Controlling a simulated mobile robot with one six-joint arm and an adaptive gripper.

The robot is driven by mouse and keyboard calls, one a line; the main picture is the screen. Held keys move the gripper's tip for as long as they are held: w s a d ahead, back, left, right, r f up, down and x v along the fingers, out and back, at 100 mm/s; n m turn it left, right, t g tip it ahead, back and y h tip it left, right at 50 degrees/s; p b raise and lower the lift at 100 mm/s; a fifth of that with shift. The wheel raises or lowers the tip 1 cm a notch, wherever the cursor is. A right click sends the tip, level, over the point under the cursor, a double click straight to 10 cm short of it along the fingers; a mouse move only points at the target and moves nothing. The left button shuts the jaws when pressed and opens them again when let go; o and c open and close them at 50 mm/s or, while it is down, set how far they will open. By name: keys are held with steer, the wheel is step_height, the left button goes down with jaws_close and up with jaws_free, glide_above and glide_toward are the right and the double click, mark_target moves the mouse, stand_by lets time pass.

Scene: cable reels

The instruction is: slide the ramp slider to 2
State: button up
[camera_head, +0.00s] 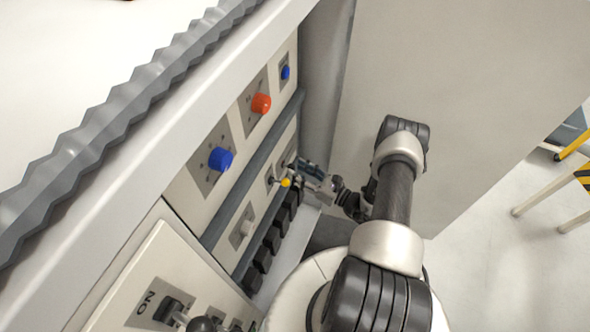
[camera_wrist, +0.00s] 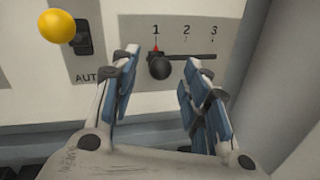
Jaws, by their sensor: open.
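The ramp slider is a black round knob (camera_wrist: 159,66) on a grey plate marked 1, 2 and 3 in the wrist view. The knob and a small red pointer are at 1, the left end of the dark slot (camera_wrist: 192,57). My gripper (camera_wrist: 168,62) is open, with its blue-padded fingers on either side of the knob. I cannot tell whether a finger touches it. In the head view my gripper (camera_head: 308,168) is at the panel's far end, and the slider is hidden there.
A yellow ball knob (camera_wrist: 57,26) sits left of the gripper, by a black switch marked AUT. In the head view, a blue knob (camera_head: 220,159) and an orange knob (camera_head: 261,103) stick out above. Several black blocks (camera_head: 271,238) line the panel below. A wall closes the right side.

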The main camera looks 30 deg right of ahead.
steer(key=shift+x, duration=1.05)
steer(key=shift+c, duration=0.4)
jaws_close()
